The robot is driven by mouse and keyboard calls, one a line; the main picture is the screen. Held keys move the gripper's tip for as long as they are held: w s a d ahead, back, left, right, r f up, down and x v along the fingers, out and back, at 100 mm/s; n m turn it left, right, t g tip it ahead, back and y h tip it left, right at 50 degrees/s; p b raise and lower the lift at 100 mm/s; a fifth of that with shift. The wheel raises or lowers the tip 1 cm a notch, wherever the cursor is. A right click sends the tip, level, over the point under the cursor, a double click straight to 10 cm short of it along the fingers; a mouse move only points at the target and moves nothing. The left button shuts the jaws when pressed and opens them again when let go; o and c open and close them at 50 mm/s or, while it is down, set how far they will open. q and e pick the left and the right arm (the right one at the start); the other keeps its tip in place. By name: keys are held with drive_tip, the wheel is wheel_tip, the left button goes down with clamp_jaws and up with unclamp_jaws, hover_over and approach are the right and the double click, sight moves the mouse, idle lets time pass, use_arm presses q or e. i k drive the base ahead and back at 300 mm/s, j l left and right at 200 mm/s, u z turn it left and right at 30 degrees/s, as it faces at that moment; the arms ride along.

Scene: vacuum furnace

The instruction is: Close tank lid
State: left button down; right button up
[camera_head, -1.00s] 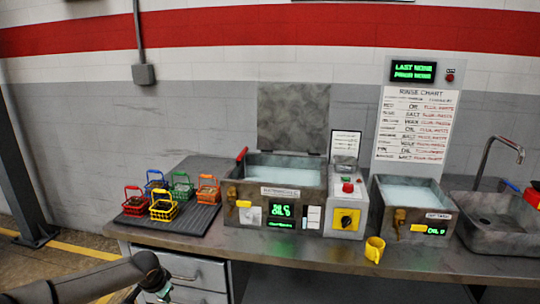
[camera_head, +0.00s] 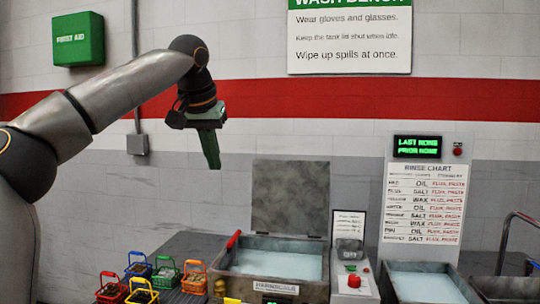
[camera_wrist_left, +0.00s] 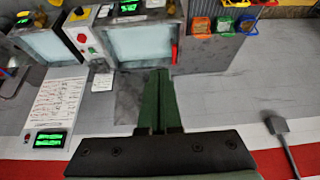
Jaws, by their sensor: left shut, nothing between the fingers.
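The tank (camera_head: 300,286) stands on the bench with pale liquid inside. Its mottled grey lid (camera_head: 291,197) is open and stands upright at the tank's back edge. A red handle (camera_head: 233,239) is at the tank's left rim and shows in the left wrist view (camera_wrist_left: 174,53). My left gripper (camera_head: 212,166) is shut and empty, pointing down, left of the lid and higher than it in the head view. In the left wrist view its green fingers (camera_wrist_left: 158,74) are together and partly cover the lid (camera_wrist_left: 130,98). My right gripper is out of view.
Several coloured baskets (camera_head: 166,273) stand left of the tank. A control box with a red button (camera_head: 354,281), a second liquid-filled basin (camera_head: 425,287) and a sink are to the right. The wall carries a rinse chart (camera_head: 424,205) and a first aid box (camera_head: 78,39).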

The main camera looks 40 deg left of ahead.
sight(289, 197)
drive_tip(key=i+j, duration=0.6)
drive_tip(key=i, duration=0.15)
drive_tip(key=i+j, duration=0.6)
drive_tip(key=i, duration=0.1)
